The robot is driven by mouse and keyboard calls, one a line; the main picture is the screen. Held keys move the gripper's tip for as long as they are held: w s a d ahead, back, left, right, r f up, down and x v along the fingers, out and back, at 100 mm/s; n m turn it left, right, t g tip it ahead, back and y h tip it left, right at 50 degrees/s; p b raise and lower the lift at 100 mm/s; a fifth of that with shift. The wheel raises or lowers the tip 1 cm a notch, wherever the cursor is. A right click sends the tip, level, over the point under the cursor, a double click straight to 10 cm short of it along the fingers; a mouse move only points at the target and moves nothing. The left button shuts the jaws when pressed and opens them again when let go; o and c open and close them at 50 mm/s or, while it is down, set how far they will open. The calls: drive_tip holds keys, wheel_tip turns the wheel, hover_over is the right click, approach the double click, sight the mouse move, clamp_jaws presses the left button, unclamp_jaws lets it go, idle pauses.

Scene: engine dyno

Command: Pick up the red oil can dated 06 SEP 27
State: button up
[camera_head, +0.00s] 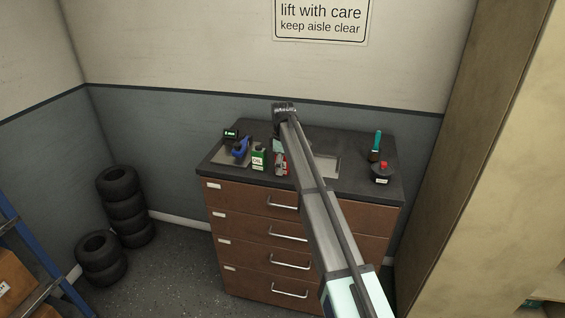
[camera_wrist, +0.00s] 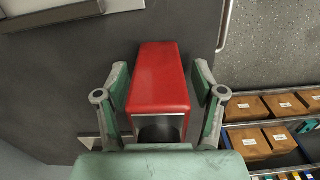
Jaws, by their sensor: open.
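A red can (camera_wrist: 158,75) lies in the middle of the wrist view, seen from close above, with a grey recessed end facing my palm. My gripper (camera_wrist: 160,88) is open, with one finger on each side of the can and a small gap visible at each side. In the head view the red can (camera_head: 281,165) stands on the cabinet top, partly hidden by my arm. A green can marked OIL (camera_head: 258,159) stands just left of it. No date is readable in either view.
The dark cabinet top (camera_head: 345,150) also holds a blue tool (camera_head: 240,147), a small device with a green display (camera_head: 231,134), a teal-handled tool (camera_head: 376,146) and a dark pot with a red top (camera_head: 381,172). Tyres (camera_head: 124,206) are stacked at left.

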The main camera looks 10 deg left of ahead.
clamp_jaws()
